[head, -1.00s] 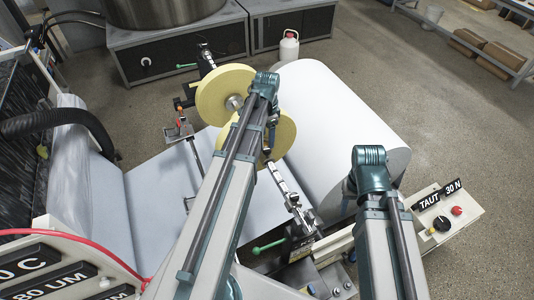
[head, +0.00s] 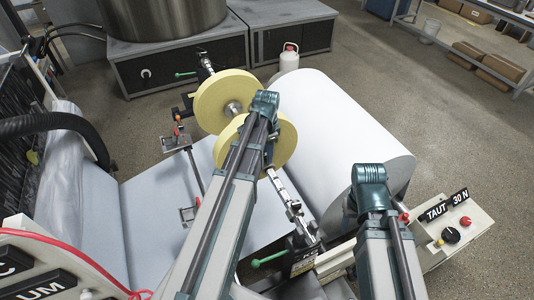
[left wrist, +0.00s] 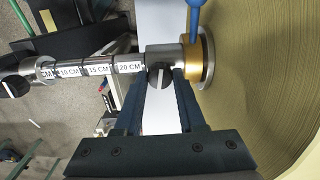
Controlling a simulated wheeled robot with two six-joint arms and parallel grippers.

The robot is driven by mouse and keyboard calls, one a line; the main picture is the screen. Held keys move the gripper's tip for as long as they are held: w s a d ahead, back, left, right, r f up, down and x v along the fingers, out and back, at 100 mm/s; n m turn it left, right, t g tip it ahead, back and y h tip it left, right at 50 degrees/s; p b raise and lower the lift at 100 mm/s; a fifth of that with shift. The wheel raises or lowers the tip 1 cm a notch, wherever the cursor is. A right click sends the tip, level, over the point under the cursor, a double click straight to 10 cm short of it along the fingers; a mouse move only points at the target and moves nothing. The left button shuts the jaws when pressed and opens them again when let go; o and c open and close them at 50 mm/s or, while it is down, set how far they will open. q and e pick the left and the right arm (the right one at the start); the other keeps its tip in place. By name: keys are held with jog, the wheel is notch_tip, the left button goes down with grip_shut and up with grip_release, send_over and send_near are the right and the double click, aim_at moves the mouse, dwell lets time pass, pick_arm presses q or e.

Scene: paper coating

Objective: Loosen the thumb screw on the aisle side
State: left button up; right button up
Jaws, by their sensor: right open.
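In the left wrist view, a metal rod marked 10, 15 and 20 CM carries a round black thumb screw (left wrist: 160,76) with a white line. It sits beside a gold collar (left wrist: 192,58) and a large yellowish disc (left wrist: 255,90). My left gripper (left wrist: 163,88) has one finger on each side of this screw; I cannot tell whether they press on it. A second black knob (left wrist: 15,86) is at the rod's far left. In the head view, my left gripper (head: 270,152) is beside the yellow discs (head: 224,100), its tips hidden. My right gripper (head: 349,205) is mostly hidden by its arm, near the white roll.
A large white paper roll (head: 335,125) lies right of the discs. A control box (head: 455,235) with knobs stands at the right. A blue lever (left wrist: 197,12) rises above the collar. A green-handled lever (head: 268,259) is at the front. Open floor lies at upper right.

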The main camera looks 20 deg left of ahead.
pick_arm(q)
grip_shut()
jog(key=shift+n, duration=0.3)
jog(key=n, duration=0.3)
jog(key=shift+n, duration=0.4)
jog(key=n, duration=0.9)
jog(key=shift+n, duration=2.3)
